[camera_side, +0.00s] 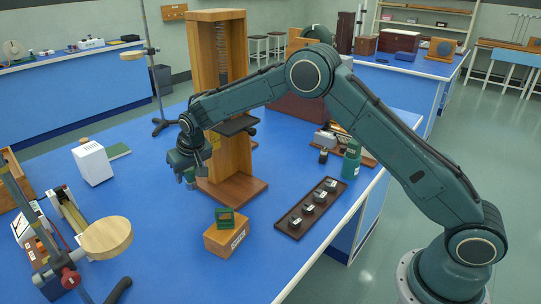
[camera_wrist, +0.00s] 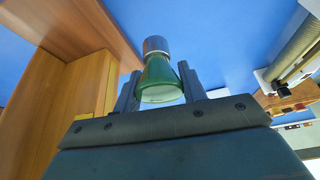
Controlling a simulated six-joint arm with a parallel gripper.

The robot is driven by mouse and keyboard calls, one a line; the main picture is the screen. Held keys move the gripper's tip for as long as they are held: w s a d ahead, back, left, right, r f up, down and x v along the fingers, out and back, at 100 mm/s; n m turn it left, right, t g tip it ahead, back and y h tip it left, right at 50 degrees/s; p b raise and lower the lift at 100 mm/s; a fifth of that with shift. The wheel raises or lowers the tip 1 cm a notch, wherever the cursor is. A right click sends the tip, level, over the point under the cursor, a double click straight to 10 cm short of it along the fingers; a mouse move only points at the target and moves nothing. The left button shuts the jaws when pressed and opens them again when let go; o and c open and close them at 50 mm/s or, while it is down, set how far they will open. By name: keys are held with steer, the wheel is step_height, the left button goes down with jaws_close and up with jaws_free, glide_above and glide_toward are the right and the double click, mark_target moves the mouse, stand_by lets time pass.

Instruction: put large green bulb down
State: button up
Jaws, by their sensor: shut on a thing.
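The large green bulb (camera_wrist: 160,80) has a green glass body and a silver metal cap. In the wrist view it sits between the two fingers of my gripper (camera_wrist: 160,90), which is shut on it. In the side view my gripper (camera_side: 188,176) is above the blue bench, beside the tall wooden stand, and points down. The bulb is small there and partly hidden by the fingers. It appears to hang above the bench top; I cannot tell the exact gap.
The tall wooden stand (camera_side: 225,70) is close at the right of my gripper. A wooden block with a green piece (camera_side: 226,238), a dark tray with several small parts (camera_side: 310,208), a green bottle (camera_side: 351,160) and a white box (camera_side: 92,163) are around. Blue bench (camera_side: 160,215) is clear below.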

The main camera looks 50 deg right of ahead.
mark_target(190, 185)
steer(key=shift+f, duration=2.2)
steer(key=shift+f, duration=0.1)
steer(key=shift+f, duration=2)
steer(key=shift+f, duration=0.1)
steer(key=o, duration=1)
steer(key=v, duration=1.2)
